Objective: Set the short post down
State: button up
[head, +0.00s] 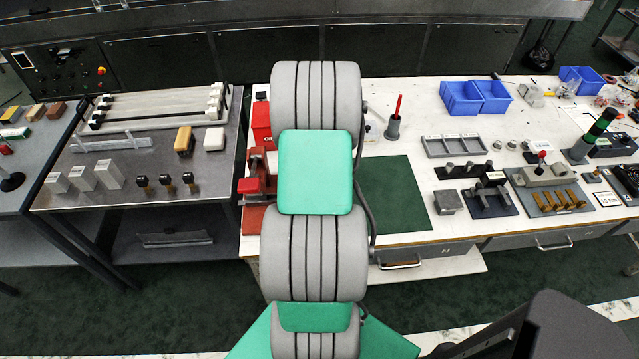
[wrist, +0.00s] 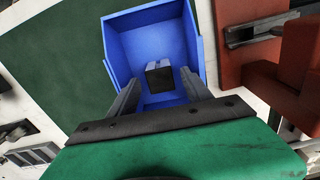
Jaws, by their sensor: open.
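In the wrist view, a small post (wrist: 159,75), black at one end with a grey part behind it, is inside a blue bin (wrist: 118,45). It looks like the short post. My gripper (wrist: 160,84) is open, with one finger on each side of the post and the fingertips over the bin. A gap shows between the post and each finger. I cannot tell whether the post stands or lies. In the head view my arm hides the gripper, this bin and the post.
The bin is by the green mat (head: 392,195), with the red vice (head: 256,184) close by; the vice also shows in the wrist view (wrist: 300,60). Blue bins (head: 462,99), a grey divided tray (head: 455,146) and fixtures are to the right. The mat's right part is clear.

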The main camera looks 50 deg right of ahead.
notch_tip(320, 180, up, 10)
jog(key=b, duration=0.1)
jog(key=shift+f, duration=0.25)
